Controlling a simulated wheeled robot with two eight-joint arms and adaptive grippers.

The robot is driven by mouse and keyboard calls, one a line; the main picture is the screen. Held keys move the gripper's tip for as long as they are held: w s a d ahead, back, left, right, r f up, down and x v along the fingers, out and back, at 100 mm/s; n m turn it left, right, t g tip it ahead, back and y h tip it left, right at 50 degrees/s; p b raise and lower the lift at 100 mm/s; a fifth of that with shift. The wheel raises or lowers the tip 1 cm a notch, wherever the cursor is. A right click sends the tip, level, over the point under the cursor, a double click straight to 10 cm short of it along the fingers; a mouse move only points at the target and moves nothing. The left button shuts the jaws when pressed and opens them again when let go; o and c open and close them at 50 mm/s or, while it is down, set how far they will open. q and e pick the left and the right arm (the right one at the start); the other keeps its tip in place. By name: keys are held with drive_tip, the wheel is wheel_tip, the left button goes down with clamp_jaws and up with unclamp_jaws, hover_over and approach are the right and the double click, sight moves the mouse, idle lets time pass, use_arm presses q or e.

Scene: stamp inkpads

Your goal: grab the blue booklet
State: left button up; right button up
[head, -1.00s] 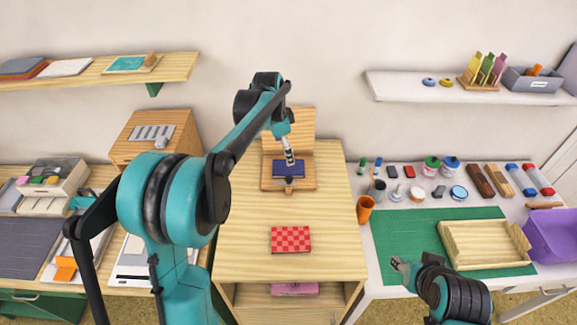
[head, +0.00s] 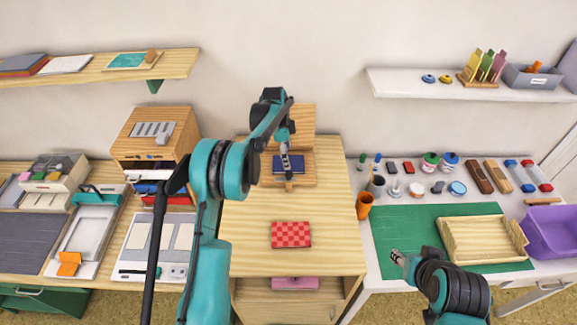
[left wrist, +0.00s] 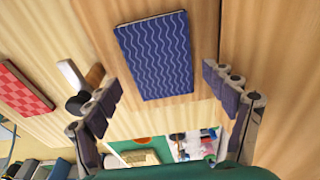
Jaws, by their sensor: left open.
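The blue booklet (head: 294,165) lies on a wooden stand (head: 306,181) with an upright back board, at the far part of the middle cabinet top. Its wavy white line pattern shows in the left wrist view (left wrist: 155,55). My left gripper (head: 286,163) is over the booklet and hides part of it in the head view. In the left wrist view its fingers (left wrist: 163,85) are spread and empty, one towards each side of the booklet, with the booklet beyond the tips. My right gripper (head: 397,257) is over the green mat, away from the booklet; its jaws are too small to read.
A red checkered booklet (head: 291,235) lies nearer on the cabinet top. A pink item (head: 295,284) is on the shelf below. An orange cup (head: 364,205) stands right of the cabinet.

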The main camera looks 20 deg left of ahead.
use_arm(q)
wheel_tip(320, 180, down, 3)
drive_tip(key=shift+w+d+f, duration=0.1)
drive_tip(key=shift+d, duration=0.05)
drive_tip(key=c, duration=1)
drive_tip(key=shift+o, duration=0.2)
drive_tip(key=shift+r, duration=0.2)
